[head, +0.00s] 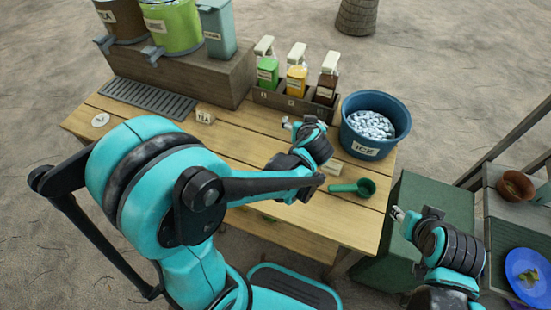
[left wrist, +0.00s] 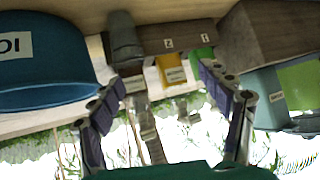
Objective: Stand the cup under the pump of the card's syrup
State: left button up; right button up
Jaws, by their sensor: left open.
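Three syrup bottles with white pumps stand in a wooden rack (head: 292,105): green (head: 267,70), yellow (head: 297,78) and brown (head: 327,86). My left gripper (head: 305,124) is open in front of the rack, at its brown-bottle end. In the left wrist view, which is upside down, its open fingers (left wrist: 165,78) face the rack. A grey cup-like object (left wrist: 124,38) stands in front of the rack there, apart from the fingers; the arm mostly hides it in the head view. A small tan card (head: 204,115) carries lettering too small to read surely. My right gripper (head: 414,213) appears open and empty.
A blue ice bucket (head: 375,125) stands right of the rack, close to my left gripper. A green scoop (head: 355,188) lies nearer. Drink containers stand on a wooden box (head: 190,82) at the back left, above a drip grate (head: 150,98). A blue plate (head: 527,272) is far right.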

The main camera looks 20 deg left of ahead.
pick_arm(q)
jog(key=s+a+r+m+g+h, duration=0.1)
jog(key=s+r+h, duration=0.1)
jog(key=s, duration=0.8)
jog(key=s+a+r+m+g+h, duration=0.1)
jog(key=s+m+h, duration=0.1)
jog(key=s, duration=0.8)
jog(key=shift+s+r+g, duration=0.15)
jog(key=shift+r+g, duration=0.15)
jog(key=shift+r, duration=0.1)
